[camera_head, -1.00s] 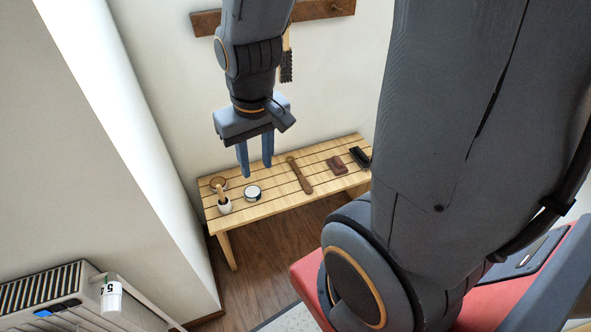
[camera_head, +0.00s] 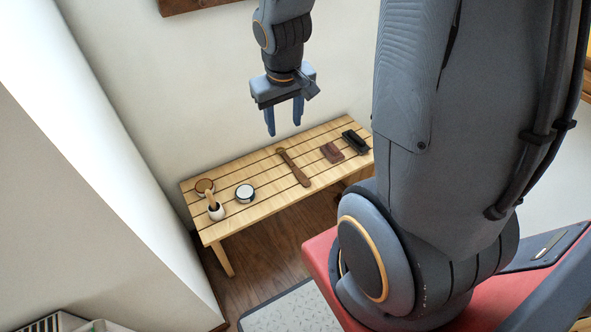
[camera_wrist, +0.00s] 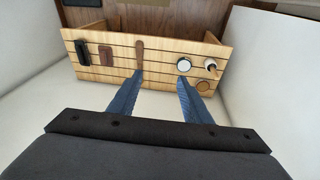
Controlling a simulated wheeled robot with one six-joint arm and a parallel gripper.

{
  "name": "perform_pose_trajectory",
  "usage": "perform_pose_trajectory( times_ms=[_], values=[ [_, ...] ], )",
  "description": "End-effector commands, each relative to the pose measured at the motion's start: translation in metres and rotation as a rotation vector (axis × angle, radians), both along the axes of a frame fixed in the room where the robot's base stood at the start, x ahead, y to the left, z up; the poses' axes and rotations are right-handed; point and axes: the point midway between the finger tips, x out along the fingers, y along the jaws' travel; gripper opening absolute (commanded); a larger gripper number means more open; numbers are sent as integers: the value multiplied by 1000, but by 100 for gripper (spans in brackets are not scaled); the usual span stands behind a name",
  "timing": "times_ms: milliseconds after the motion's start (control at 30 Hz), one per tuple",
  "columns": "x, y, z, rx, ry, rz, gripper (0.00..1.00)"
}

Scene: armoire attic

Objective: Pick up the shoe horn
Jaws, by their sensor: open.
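The shoe horn (camera_head: 293,167) is a long, thin brown piece lying across the slats of a light wooden bench (camera_head: 240,215), near its middle. It also shows in the wrist view (camera_wrist: 139,54), with its lower end by the tip of the left finger in the picture. My gripper (camera_head: 284,134) has two blue fingers, apart and empty, above the back part of the bench. In the wrist view my gripper (camera_wrist: 158,80) shows its open fingers pointing towards the bench. The shoe horn is clear of the fingers.
Left of the shoe horn are a round white-topped tin (camera_head: 245,193), a white cup with a wooden-handled tool (camera_head: 216,211) and a brown round tin (camera_head: 204,186). Right of it are a reddish-brown block (camera_head: 332,152) and a black brush (camera_head: 355,142). A white wall (camera_head: 150,80) stands behind.

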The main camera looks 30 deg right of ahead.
Motion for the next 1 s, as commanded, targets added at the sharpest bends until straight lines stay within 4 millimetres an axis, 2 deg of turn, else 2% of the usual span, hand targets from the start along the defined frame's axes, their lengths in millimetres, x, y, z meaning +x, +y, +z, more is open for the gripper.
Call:
perform_pose_trajectory(
  times_ms=[33, 167, 300, 500, 600, 700, 800, 1000],
  values=[
    [23, -14, -36, -15, -11, -4, 45],
    [70, -47, -94, -39, -56, -2, 45],
    [112, -81, -161, -41, -104, 8, 45],
    [157, -120, -262, 0, -155, 29, 45],
    [171, -133, -305, 31, -172, 41, 45],
    [180, -141, -337, 57, -182, 53, 45],
    [184, -146, -357, 77, -187, 61, 45],
    [190, -148, -377, 92, -191, 66, 45]
  ],
)
